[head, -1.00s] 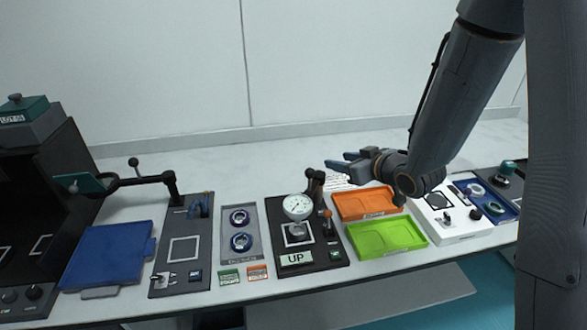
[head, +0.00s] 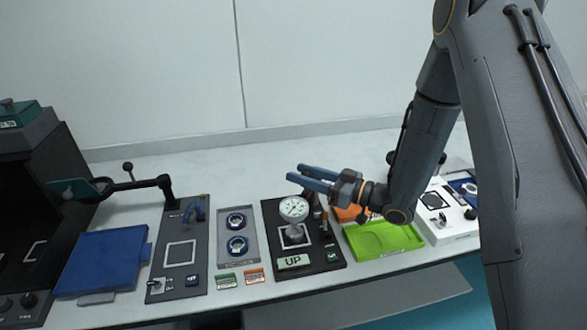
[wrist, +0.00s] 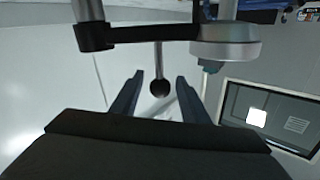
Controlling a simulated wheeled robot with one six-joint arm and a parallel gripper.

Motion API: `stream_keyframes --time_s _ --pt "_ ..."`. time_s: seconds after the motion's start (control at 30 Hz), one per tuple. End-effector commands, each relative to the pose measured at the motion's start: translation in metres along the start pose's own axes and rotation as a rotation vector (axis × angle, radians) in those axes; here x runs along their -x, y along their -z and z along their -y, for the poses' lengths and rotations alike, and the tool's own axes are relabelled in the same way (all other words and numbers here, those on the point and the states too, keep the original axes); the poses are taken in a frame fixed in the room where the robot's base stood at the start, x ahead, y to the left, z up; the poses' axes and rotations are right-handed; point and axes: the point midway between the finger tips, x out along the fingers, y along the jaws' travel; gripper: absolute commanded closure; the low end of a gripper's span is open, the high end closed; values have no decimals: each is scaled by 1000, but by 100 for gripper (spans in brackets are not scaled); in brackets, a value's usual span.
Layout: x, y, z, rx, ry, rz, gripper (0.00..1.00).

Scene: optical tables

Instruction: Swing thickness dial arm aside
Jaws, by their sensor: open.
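The thickness gauge stands on a black base plate (head: 325,257) in the head view. Its round white dial (head: 294,209) faces up over a square outline. The wrist view appears upside down: there the dial arm (wrist: 150,34) runs from a dark post block to the grey disc of the dial (wrist: 225,48). A black ball knob (wrist: 160,88) on a thin stem stands on this arm. My gripper (head: 293,174) is open above and behind the dial, fingers pointing left. In the wrist view the knob appears between the fingers, untouched. In the head view my fingers hide the post and knob.
An "UP" sign (head: 294,262) lies at the plate's front. An orange tray (head: 347,214), partly behind my gripper, and a green tray (head: 383,240) are on the right. On the left are a two-ring holder (head: 237,258) and another plate with a ball-knobbed arm (head: 140,184).

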Motion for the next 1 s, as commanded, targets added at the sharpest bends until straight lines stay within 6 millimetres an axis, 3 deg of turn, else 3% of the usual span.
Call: stream_keyframes --time_s 0.23,0.57,0.83,1.0 --pt "-28 0 1 0 0 1 59" --pt "-33 0 0 1 -1 0 59" --pt "-32 0 0 1 -1 0 100" --pt "-32 0 0 1 -3 0 100"
